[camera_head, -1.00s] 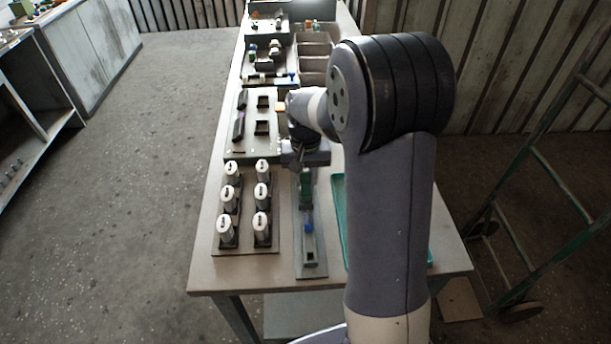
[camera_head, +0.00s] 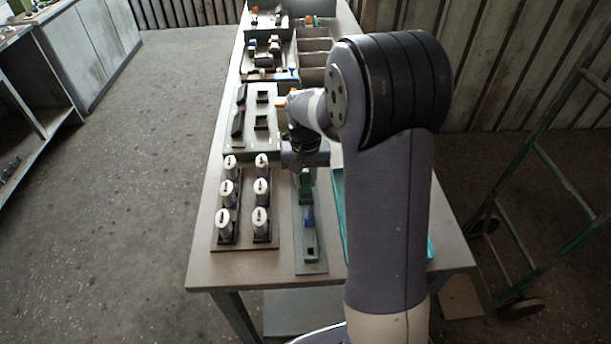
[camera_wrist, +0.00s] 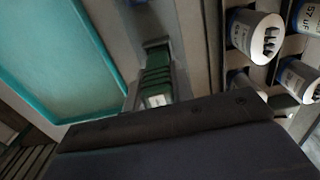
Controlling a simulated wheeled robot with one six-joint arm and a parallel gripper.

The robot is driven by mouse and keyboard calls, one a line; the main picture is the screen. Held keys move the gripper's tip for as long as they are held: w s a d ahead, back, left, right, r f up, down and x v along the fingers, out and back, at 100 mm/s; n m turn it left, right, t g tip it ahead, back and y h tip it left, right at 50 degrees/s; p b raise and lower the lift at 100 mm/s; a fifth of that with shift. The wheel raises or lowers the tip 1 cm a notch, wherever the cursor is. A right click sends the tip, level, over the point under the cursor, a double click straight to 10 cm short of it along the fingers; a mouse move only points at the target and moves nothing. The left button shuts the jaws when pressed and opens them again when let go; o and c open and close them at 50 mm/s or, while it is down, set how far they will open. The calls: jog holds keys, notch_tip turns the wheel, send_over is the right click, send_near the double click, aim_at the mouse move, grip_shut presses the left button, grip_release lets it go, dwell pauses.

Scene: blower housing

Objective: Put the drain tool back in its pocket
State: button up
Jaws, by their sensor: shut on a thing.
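My gripper (camera_head: 305,168) is over the far end of a narrow grey strip (camera_head: 312,266). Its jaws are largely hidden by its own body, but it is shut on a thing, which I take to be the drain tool. Just below it in the head view is a green piece (camera_head: 306,187), with a blue part (camera_head: 308,217) nearer me. The green piece also shows in the wrist view (camera_wrist: 156,80), ribbed, with a pale label. A square dark pocket (camera_head: 311,254) shows near the strip's near end. I cannot tell how far the held thing is seated.
Several white-topped cans (camera_head: 261,187) stand on a rack left of the strip. A teal tray (camera_wrist: 55,50) lies on its other side. A grey-green fixture (camera_head: 245,146) and compartments (camera_head: 313,60) are farther back. The table's near left corner is bare.

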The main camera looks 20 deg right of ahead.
jog(key=o, duration=0.9)
notch_tip(320, 180, up, 11)
jog(key=shift+f+b, duration=0.15)
jog(key=shift+b, duration=0.25)
jog(key=shift+f, duration=0.1)
notch_tip(320, 180, down, 10)
jog(key=shift+f+p, duration=0.25)
jog(key=shift+p, duration=0.3)
jog(key=shift+r, duration=0.45)
jog(key=shift+f, duration=0.15)
